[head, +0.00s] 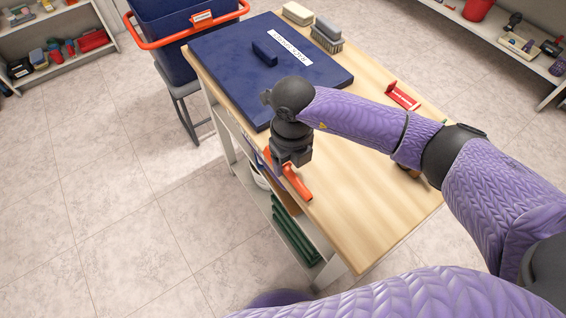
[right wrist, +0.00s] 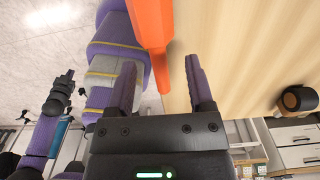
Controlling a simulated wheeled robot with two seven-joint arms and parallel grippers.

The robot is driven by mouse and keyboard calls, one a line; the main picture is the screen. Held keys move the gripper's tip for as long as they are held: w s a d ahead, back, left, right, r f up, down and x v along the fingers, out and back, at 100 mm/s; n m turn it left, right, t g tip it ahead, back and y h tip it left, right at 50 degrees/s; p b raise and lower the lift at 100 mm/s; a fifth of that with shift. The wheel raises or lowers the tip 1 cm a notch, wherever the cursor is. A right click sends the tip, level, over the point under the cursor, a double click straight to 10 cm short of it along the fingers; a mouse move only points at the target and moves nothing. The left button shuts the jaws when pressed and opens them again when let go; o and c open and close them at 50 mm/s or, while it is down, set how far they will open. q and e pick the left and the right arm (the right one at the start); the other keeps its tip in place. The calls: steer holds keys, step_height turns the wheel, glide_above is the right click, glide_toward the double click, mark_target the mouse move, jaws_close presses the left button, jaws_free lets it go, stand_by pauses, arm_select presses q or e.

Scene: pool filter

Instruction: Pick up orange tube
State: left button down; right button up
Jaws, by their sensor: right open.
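The orange tube (head: 298,184) lies at the near left edge of the wooden tabletop (head: 352,215). In the right wrist view the orange tube (right wrist: 152,32) narrows toward the gap between the two fingers of my right gripper (right wrist: 164,76). The fingers are apart, with the narrow end of the tube between them and space on both sides.
A dark blue lid (head: 225,62) with a white label covers the table's far left. A red item (head: 403,96) lies near the right edge, and a grey brush (head: 327,36) and a cream block (head: 298,13) at the back. The near tabletop is bare. A blue bin (head: 178,52) stands beside the table.

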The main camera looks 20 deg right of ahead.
mark_target(289, 170)
step_height(289, 170, down, 3)
steer(key=shift+a+f+b, duration=0.15)
steer(key=shift+f+b, duration=0.05)
steer(key=shift+b, duration=0.25)
steer(key=shift+r, duration=0.1)
jaws_close()
